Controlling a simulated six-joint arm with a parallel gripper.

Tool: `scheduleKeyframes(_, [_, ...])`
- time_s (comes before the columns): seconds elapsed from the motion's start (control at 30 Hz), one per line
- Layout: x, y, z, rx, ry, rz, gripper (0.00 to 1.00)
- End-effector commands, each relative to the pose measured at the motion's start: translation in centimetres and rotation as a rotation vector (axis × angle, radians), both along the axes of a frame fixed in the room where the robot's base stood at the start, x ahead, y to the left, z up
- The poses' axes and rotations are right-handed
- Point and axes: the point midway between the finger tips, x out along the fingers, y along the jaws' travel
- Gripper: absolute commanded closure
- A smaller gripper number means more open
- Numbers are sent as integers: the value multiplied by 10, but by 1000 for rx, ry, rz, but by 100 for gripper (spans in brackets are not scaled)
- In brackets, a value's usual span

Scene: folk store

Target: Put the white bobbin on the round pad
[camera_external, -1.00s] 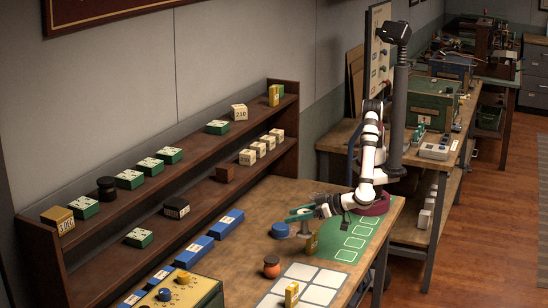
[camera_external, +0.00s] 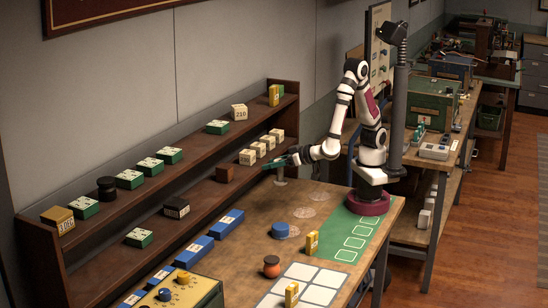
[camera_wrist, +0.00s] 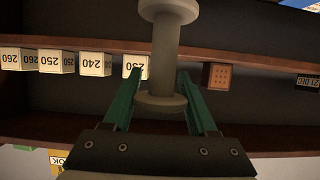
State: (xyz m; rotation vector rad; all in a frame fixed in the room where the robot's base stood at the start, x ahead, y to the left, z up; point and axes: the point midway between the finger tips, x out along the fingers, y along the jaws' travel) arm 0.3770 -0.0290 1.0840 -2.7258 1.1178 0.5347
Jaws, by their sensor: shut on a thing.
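The white bobbin (camera_wrist: 165,55), a pale spool with wide flanges, stands between the green fingers of my gripper (camera_wrist: 158,84) in the wrist view. My gripper (camera_external: 280,163) is shut on it. In the external view the bobbin (camera_external: 281,176) hangs upright below the fingers, in front of the shelf's lower board. Two faint round pads (camera_external: 303,212) (camera_external: 318,196) lie bare on the table, left of the green mat. A blue round piece (camera_external: 280,230) sits at what looks like a third pad, mostly hidden beneath it.
A yellow box (camera_external: 312,243) stands at the mat's edge (camera_external: 340,262). An orange-and-black piece (camera_external: 271,266) and blue boxes (camera_external: 195,249) are nearer the front.

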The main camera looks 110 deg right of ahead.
Motion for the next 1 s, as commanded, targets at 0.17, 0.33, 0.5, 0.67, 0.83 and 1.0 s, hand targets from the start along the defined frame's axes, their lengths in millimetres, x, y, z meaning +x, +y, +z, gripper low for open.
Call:
scheduleKeyframes(0.17, [1, 9, -14, 2, 8, -3, 96])
scheduleKeyframes(0.33, [20, 60, -47, 2, 8, -3, 96])
scheduleKeyframes(0.5, [33, 92, -67, 3, 5, -7, 96])
scheduleKeyframes(0.67, [35, 97, -93, -1, 11, -8, 96])
scheduleKeyframes(0.83, [35, 97, -111, 2, 6, -9, 96])
scheduleKeyframes(1.0, [35, 97, -110, 3, 5, -8, 96])
